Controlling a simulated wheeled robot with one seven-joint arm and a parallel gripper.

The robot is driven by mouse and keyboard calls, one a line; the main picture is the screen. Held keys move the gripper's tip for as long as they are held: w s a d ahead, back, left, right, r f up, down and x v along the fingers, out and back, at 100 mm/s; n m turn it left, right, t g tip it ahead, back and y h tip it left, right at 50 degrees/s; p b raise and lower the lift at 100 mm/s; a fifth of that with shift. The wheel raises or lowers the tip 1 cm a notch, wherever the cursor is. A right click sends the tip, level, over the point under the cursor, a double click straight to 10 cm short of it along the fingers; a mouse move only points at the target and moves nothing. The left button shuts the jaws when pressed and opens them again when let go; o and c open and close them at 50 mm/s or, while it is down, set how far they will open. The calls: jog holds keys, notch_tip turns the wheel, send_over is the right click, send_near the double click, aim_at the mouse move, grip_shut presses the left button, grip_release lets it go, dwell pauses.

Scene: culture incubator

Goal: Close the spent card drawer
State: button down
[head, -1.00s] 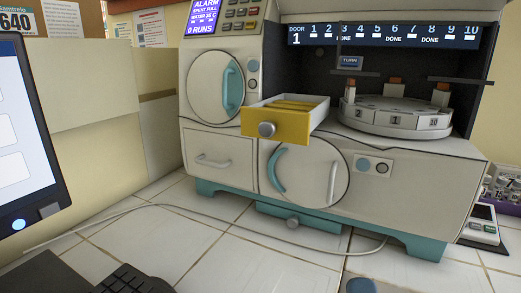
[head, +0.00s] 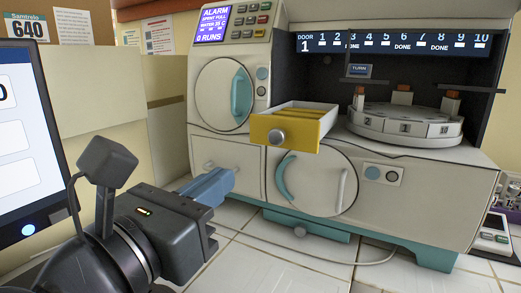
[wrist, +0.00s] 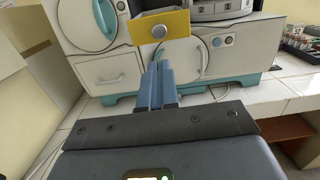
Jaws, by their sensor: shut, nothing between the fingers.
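The spent card drawer has a yellow front (head: 284,131) with a round grey knob and white walls. It stands pulled out of the white incubator machine (head: 405,215), between the upper round door and the carousel, with yellow cards inside. It also shows at the top of the wrist view (wrist: 160,27). My gripper (head: 226,181) has blue fingers, shut and empty. In the head view it is lower and left of the drawer, apart from it. In the wrist view its fingertips (wrist: 160,66) point toward the area below the knob.
The machine's screen (head: 215,25) reads ALARM SPENT FULL. A carousel (head: 405,124) stands right of the drawer. A monitor (head: 25,150) is at the left. A lower round door (head: 312,180) lies below the drawer. A cable crosses the tiled counter.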

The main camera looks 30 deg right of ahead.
aim_at(275, 139)
jog(key=p+x, duration=0.2)
jog(key=x, duration=1.1)
jog(key=shift+a+r, duration=0.1)
jog(key=shift+w+d, duration=0.35)
jog(key=shift+d, duration=0.05)
jog(key=x, duration=0.5)
jog(key=p+x, duration=0.1)
jog(key=x, duration=0.9)
jog(key=shift+w+f, duration=0.2)
jog(key=shift+f, duration=0.15)
jog(key=shift+w+d+r, duration=0.1)
jog(key=shift+w+d, duration=0.05)
jog(key=shift+d, duration=0.15)
jog(key=shift+d, duration=0.1)
